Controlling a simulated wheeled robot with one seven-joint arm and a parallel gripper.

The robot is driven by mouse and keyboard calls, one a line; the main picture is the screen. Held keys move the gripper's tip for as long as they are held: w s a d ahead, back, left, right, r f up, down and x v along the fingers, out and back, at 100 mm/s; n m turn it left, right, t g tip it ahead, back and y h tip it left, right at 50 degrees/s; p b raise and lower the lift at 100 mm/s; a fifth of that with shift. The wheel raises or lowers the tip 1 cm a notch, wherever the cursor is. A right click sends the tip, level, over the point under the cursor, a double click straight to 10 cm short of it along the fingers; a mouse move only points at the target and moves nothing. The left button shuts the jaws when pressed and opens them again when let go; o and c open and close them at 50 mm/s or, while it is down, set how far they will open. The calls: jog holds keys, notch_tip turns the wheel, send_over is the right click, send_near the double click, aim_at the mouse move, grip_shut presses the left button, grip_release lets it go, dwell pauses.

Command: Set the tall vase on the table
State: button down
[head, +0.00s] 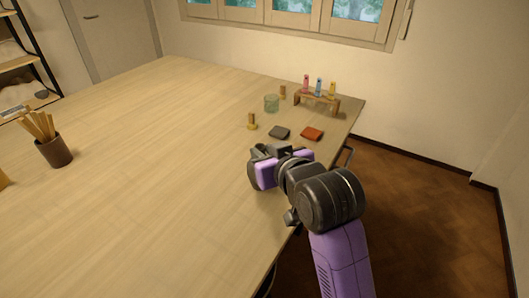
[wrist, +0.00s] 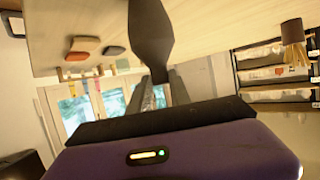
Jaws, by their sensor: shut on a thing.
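My gripper (head: 258,168) is low over the right part of the table (head: 150,150), close to its right edge. In the wrist view my gripper (wrist: 161,92) is shut on a dark, tapered shape, which I take to be the tall vase (wrist: 151,35). The vase runs from the fingers up to the picture's top edge, against the pale tabletop. In the head view the vase cannot be told apart from my dark gripper. Whether its base touches the table cannot be seen.
A brush pot (head: 54,152) stands far left. The table's middle is clear.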

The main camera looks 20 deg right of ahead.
jog(key=shift+f, duration=0.1)
jog(key=c, duration=1.2)
grip_release()
jog(key=shift+s+r, duration=0.25)
jog(key=p+v, duration=0.7)
jog(key=v, duration=0.4)
jog(key=shift+s+r+p, duration=0.15)
jog(key=shift+r+p, duration=0.05)
jog(key=shift+p, duration=0.1)
